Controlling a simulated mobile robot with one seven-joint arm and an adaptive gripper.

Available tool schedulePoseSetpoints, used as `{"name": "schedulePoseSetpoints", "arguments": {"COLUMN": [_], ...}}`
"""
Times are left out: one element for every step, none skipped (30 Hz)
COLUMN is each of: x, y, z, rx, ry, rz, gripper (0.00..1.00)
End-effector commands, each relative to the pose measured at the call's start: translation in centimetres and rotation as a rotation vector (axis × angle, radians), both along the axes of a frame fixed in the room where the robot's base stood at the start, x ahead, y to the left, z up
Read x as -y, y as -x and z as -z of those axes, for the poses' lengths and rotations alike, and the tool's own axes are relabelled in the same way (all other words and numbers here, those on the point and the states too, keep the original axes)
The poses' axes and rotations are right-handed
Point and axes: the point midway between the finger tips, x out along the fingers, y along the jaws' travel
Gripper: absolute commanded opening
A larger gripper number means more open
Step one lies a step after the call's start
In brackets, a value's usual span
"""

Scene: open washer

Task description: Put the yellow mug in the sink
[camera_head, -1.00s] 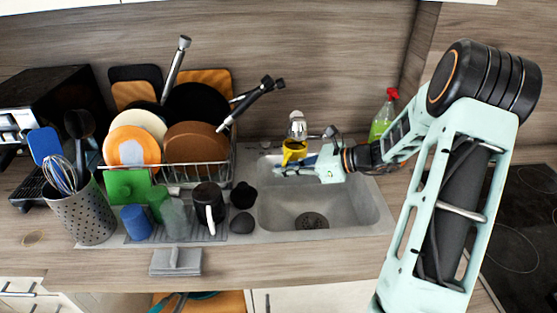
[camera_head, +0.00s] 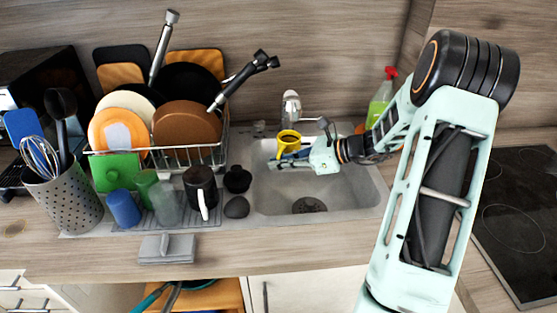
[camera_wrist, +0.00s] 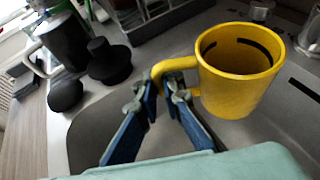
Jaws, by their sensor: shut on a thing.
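The yellow mug (camera_head: 287,138) is upright at the back left part of the sink (camera_head: 350,192), just in front of the faucet. My gripper (camera_head: 296,156) reaches in from the right at the mug. In the wrist view, my gripper (camera_wrist: 160,93) is shut on the handle of the yellow mug (camera_wrist: 238,80), with one finger on each side of it. The mug appears held over the basin. Its base shows against the sink surface, and I cannot tell whether it touches.
The faucet (camera_head: 290,104) stands behind the mug. A dish rack (camera_head: 205,155) with plates and pans is at the left. A black mug (camera_head: 200,186) and dark stoppers (camera_head: 237,179) sit beside the sink. A green spray bottle (camera_head: 380,98) stands behind at the right. The basin's front is clear.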

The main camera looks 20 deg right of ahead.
Motion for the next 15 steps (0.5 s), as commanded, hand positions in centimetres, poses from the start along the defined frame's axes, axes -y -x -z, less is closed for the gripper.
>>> {"name": "schedulePoseSetpoints", "arguments": {"x": [0.0,0.0,0.0,0.0,0.0,0.0,0.0,0.0,0.0,0.0,0.0,0.0,0.0,0.0,0.0], "y": [0.0,0.0,0.0,0.0,0.0,0.0,0.0,0.0,0.0,0.0,0.0,0.0,0.0,0.0,0.0], "z": [1.1,1.5,1.9,2.3,2.6,3.1,3.5,3.8,4.3,4.7,5.0,5.5,5.9,6.2,6.7], "rx": [0.001,0.002,0.002,0.002,0.002,0.002,0.002,0.002,0.002,0.002,0.002,0.002,0.002,0.002,0.002], "ry": [0.000,-0.001,-0.001,-0.001,-0.001,-0.001,-0.001,-0.001,-0.001,-0.001,-0.001,-0.001,-0.001,-0.001,-0.001], "rz": [0.000,0.000,0.000,0.000,0.000,0.000,0.000,0.000,0.000,0.000,0.000,0.000,0.000,0.000,0.000], "gripper": [0.00,0.00,0.00,0.00,0.00,0.00,0.00,0.00,0.00,0.00,0.00,0.00,0.00,0.00,0.00]}}
